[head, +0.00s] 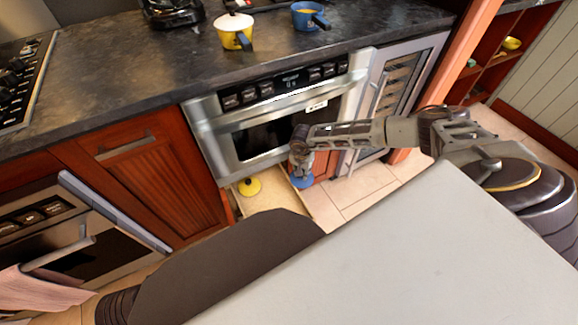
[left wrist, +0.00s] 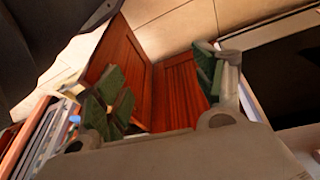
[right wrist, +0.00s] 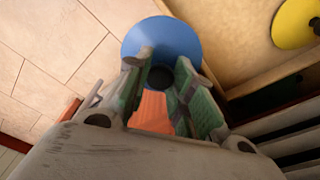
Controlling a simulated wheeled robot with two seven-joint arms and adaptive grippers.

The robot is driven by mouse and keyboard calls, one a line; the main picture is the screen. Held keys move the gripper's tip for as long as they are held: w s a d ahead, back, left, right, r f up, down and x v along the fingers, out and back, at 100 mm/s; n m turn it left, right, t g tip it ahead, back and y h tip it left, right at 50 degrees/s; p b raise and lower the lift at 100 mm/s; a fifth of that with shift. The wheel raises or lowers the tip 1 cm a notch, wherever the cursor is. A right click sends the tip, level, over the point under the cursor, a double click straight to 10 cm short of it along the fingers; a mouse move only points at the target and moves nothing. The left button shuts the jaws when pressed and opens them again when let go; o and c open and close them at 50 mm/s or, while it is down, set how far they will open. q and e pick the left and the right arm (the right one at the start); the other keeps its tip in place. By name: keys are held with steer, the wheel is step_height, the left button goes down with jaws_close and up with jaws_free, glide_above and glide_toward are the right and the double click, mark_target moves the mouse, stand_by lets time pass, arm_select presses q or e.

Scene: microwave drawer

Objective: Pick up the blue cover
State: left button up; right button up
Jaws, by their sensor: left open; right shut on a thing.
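The blue cover (head: 302,182) is at the right side of the open drawer (head: 262,203) under the microwave. It is a round blue disc in the right wrist view (right wrist: 161,38), with a dark knob at its middle. My right gripper (head: 300,165) points down over it, shut on the cover at the knob; the fingers (right wrist: 163,72) partly hide the knob. I cannot tell whether the cover touches the drawer floor. My left gripper (left wrist: 160,82) is open and empty, near red wood cabinet panels, and does not show in the head view.
A yellow cover (head: 250,187) lies in the drawer at the left. The microwave (head: 275,125) is just above. A yellow pot (head: 233,40) and a blue pot (head: 306,20) stand on the dark counter (head: 130,75). Tiled floor (head: 350,190) is clear right of the drawer.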

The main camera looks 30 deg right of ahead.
arm_select(q)
steer(key=shift+a+f+p, duration=0.15)
steer(key=shift+f+p, duration=0.3)
steer(key=shift+f, duration=0.45)
arm_select(e)
steer(key=s+d, duration=0.1)
steer(key=d, duration=0.7)
steer(key=shift+s+d, duration=0.2)
steer(key=shift+d, duration=0.1)
arm_select(q)
steer(key=shift+r, duration=0.15)
arm_select(e)
steer(key=shift+a, duration=0.2)
